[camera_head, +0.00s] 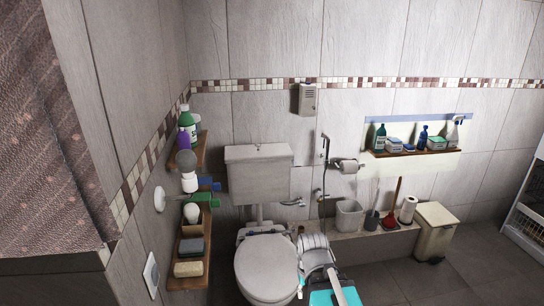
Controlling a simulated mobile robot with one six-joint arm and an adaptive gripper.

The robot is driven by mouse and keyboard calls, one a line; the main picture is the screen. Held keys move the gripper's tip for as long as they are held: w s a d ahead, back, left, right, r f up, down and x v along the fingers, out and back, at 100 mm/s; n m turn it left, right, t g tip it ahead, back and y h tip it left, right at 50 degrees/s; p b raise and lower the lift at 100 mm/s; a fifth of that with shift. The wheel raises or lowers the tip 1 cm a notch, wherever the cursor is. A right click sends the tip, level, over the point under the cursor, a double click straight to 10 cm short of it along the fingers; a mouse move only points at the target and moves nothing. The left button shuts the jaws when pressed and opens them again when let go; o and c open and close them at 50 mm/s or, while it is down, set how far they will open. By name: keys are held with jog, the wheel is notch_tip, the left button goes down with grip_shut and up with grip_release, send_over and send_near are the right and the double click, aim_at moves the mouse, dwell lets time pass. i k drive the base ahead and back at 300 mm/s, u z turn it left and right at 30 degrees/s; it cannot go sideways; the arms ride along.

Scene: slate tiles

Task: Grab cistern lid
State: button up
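The cistern lid (258,151) is a pale, flat slab lying on top of the light grey cistern (259,179) behind the toilet. It looks level and closed, and nothing touches it. The toilet's seat cover (266,268) is down, below and in front of the cistern. Pale and teal parts of my own arm and body show at the bottom centre, right of the toilet bowl and well below the lid. I cannot make out my gripper's fingers there.
Wooden shelves with bottles (187,125) and sponges (189,268) stick out from the left wall. A grey box (307,98) hangs above right of the cistern. Floor at lower right is clear.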

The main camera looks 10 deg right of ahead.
aim_at(246, 154)
jog(key=k, duration=0.3)
jog(key=u, duration=0.2)
jog(key=i, duration=0.9)
jog(key=z, duration=1.1)
